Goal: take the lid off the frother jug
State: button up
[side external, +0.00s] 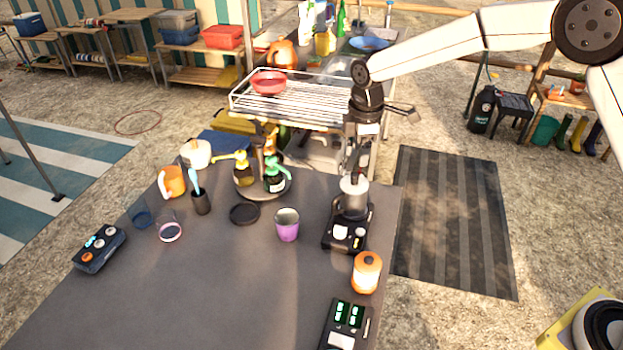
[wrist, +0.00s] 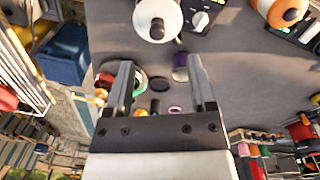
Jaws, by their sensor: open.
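The frother jug (side external: 353,203) is a small silver cylinder standing upright on its black base (side external: 337,240) near the table's right edge. In the wrist view its round pale lid (wrist: 150,12) shows from above, with a dark knob (wrist: 157,29) standing up from it. The lid sits on the jug. My gripper (wrist: 160,63) is open and empty, with its two fingers well apart. In the side view my gripper (side external: 353,168) points down just over the jug and partly hides the lid. In the wrist view the knob lies beyond the fingertips; contact is not visible.
A wire rack (side external: 300,103) with a red bowl (side external: 268,82) stands behind.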

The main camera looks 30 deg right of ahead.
aim_at(355, 174)
jog(key=shift+w+a+n, duration=0.15)
jog(key=shift+w+n, duration=0.15)
jog(key=shift+f, duration=0.15)
jog(key=shift+f, duration=1.25)
jog(key=shift+w+f, duration=0.15)
jog(key=shift+f, duration=2.4)
jog(key=shift+c, duration=0.2)
grip_shut()
